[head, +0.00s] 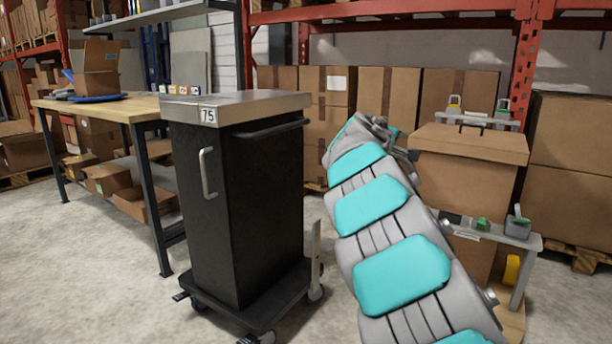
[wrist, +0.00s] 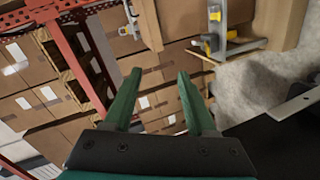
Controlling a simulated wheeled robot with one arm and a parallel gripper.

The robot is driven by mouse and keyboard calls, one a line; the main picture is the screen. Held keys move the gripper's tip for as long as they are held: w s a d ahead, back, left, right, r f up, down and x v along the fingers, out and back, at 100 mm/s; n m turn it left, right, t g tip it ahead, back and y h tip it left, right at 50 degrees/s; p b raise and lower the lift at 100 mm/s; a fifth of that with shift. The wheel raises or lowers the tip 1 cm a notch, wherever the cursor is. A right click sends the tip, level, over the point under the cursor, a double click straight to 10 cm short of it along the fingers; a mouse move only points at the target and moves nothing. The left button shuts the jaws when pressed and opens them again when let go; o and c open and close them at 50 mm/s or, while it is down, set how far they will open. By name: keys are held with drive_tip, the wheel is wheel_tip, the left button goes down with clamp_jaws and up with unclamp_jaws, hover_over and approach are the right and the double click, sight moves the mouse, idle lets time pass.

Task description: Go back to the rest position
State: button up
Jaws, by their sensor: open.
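My gripper (wrist: 160,98) shows in the wrist view with its two green fingers spread apart and nothing between them. Past the fingers are cardboard boxes and a patch of pale floor, seen tilted. In the head view my grey and teal arm reaches from the lower right up towards the middle, and its far end is beside the stacked boxes. The gripper's fingers cannot be made out in the head view.
A black cabinet (head: 235,205) on casters, marked 75, stands left of my arm. A wooden workbench (head: 110,108) is at the left. A small grey stand (head: 530,243) with a large cardboard box (head: 465,165) is at the right. Red racking and boxes line the back.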

drive_tip(key=s+d+f+m+g+p, duration=0.1)
drive_tip(key=s+d+f+m+g, duration=0.15)
drive_tip(key=s, duration=0.55)
drive_tip(key=s+d+f+m+g+y, duration=0.1)
drive_tip(key=s+d+f+m+g, duration=0.15)
drive_tip(key=s, duration=0.55)
drive_tip(key=s+d+f+m+g+p, duration=0.1)
drive_tip(key=s+d+f+m+g, duration=0.15)
drive_tip(key=s, duration=0.65)
drive_tip(key=s+a+f+g+y+p, duration=0.1)
drive_tip(key=s+a+f, duration=0.4)
drive_tip(key=s, duration=0.6)
drive_tip(key=s+a+f+g+y+p, duration=0.1)
drive_tip(key=s+a+f+g+y, duration=0.2)
drive_tip(key=s, duration=0.9)
drive_tip(key=s+a+f+g+y+p, duration=0.1)
drive_tip(key=s+a+f+g+y, duration=0.1)
drive_tip(key=s+a+f, duration=0.6)
drive_tip(key=s+y, duration=0.1)
drive_tip(key=s, duration=0.3)
drive_tip(key=shift+f+g, duration=0.25)
drive_tip(key=shift+g, duration=0.1)
drive_tip(key=shift+c, duration=0.4)
